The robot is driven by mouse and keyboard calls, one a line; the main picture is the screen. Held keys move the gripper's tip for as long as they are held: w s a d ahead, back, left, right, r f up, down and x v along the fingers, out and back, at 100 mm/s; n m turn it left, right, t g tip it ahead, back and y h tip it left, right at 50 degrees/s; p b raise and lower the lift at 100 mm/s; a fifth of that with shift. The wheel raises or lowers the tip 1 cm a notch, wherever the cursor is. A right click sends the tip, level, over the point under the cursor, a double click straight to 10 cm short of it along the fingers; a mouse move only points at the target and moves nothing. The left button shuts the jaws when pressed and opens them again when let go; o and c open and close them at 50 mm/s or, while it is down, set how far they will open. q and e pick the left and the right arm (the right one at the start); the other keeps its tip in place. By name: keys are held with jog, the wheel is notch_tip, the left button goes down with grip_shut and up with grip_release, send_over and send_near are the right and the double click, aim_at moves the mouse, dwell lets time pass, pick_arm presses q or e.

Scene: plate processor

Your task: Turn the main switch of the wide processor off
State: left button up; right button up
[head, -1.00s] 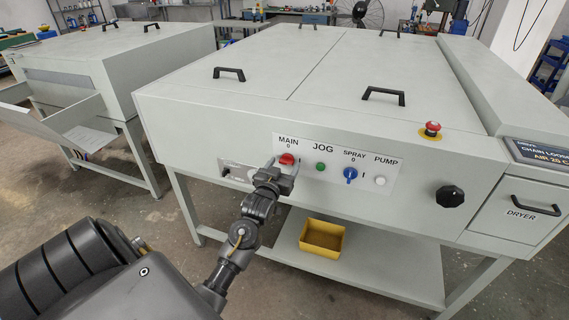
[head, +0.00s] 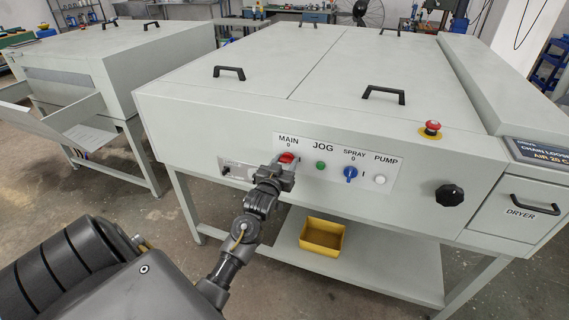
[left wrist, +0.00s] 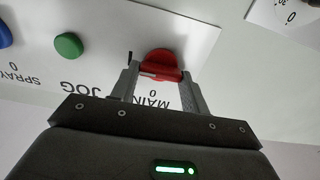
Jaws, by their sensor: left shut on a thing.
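The wide processor (head: 225,120) is a pale grey cabinet on legs. Its white front panel carries the red main switch (head: 287,157) under the label MAIN and a 0 mark. My left gripper (head: 282,165) is at this switch, shut on its red knob. In the left wrist view the red knob (left wrist: 162,62) sits between the two fingers of my left gripper (left wrist: 160,76), and the labels appear upside down. The fingers partly cover the knob, so I cannot tell its exact pointing. My right gripper is not in view.
To the right on the panel are a green JOG button (head: 320,165), a blue SPRAY switch (head: 350,172) and a white PUMP button (head: 380,180). A red emergency stop (head: 432,129) sits on the top edge. A yellow bin (head: 322,238) stands on the shelf below.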

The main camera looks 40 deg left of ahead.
pick_arm(q)
jog(key=n+p, duration=0.2)
jog(key=n, duration=0.2)
jog(key=shift+r, duration=0.15)
jog(key=n+p, duration=0.2)
jog(key=n, duration=0.2)
jog(key=shift+a+p, duration=0.15)
jog(key=shift+p, duration=0.25)
jog(key=n+p, duration=0.2)
jog(key=n, duration=0.4)
jog(key=n+p, duration=0.1)
jog(key=n, duration=0.1)
jog(key=n+p, duration=0.1)
jog(key=shift+f+n, duration=0.3)
jog(key=o, duration=1)
jog(key=shift+s+f, duration=0.1)
jog(key=shift+s, duration=0.05)
